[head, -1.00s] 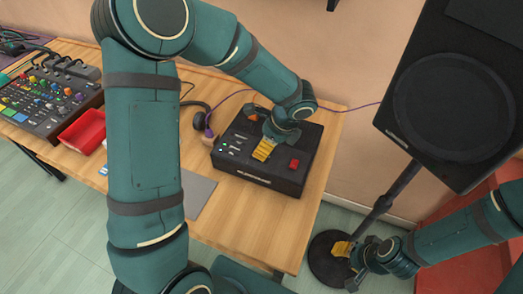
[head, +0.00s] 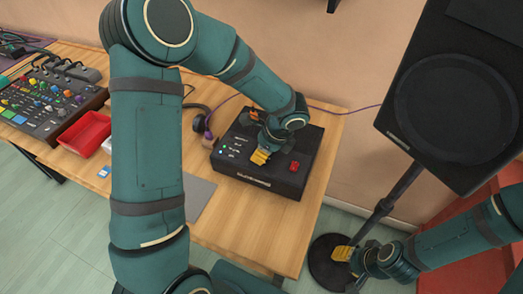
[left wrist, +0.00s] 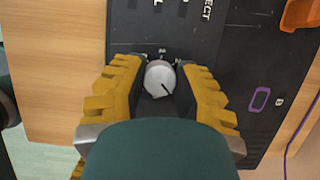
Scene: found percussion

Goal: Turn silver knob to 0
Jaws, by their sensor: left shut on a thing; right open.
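The silver knob (left wrist: 160,78) sits on the black box (head: 228,162) on the wooden table. It is round with a dark pointer line that points toward the lower right in the left wrist view. My left gripper (left wrist: 160,74) has its yellow fingers on both sides of the knob and is shut on it. In the head view the left gripper (head: 261,156) comes down onto the box top and hides the knob. Small markings show around the knob, but I cannot read a 0. My right gripper (head: 343,253) is open and empty, low by the speaker stand.
A red button (head: 294,166) and an orange part (left wrist: 300,13) are on the box near the left gripper. A large speaker (head: 455,100) stands at right.

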